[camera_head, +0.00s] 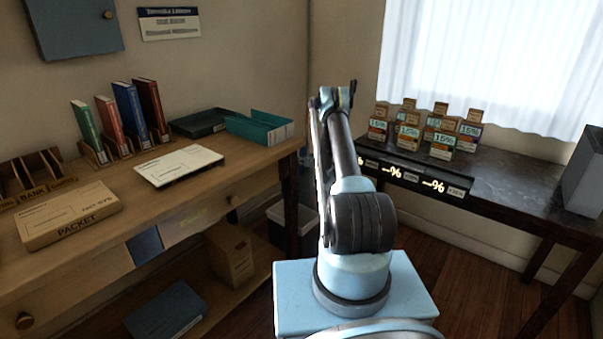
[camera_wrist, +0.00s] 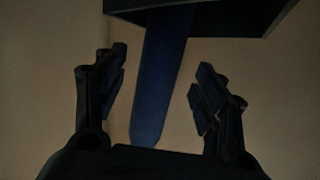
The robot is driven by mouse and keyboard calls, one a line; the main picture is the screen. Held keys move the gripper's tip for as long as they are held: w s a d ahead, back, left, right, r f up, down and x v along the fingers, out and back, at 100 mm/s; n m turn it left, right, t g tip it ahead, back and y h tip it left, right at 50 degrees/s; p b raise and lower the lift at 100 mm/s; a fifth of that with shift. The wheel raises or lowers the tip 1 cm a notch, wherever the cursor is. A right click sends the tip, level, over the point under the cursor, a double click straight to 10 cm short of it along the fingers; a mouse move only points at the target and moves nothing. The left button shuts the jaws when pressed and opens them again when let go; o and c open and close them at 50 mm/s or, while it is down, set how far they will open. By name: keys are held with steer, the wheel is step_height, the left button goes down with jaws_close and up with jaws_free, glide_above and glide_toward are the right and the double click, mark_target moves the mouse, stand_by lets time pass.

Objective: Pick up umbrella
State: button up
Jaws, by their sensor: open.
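In the wrist view a long, narrow dark blue shape (camera_wrist: 169,45) with a rounded end looks like the furled umbrella. It runs from a dark box-like edge at the top of the picture down between my fingers. My gripper (camera_wrist: 160,82) is open, with one finger on each side of this shape and a visible gap on both sides. The shape's far end is hidden by the dark edge. No umbrella can be made out in the head view. There my arm reaches up and away toward the corner, and its far end (camera_head: 337,97) is small and partly hidden.
A dark table (camera_head: 510,185) at right bears several small price-marked boxes and a grey bin (camera_head: 585,175). Floor (camera_head: 470,260) shows between them.

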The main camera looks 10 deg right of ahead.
steer(key=shift+x, duration=2.55)
steer(key=shift+s+f, duration=0.1)
steer(key=shift+f, duration=0.05)
jaws_close()
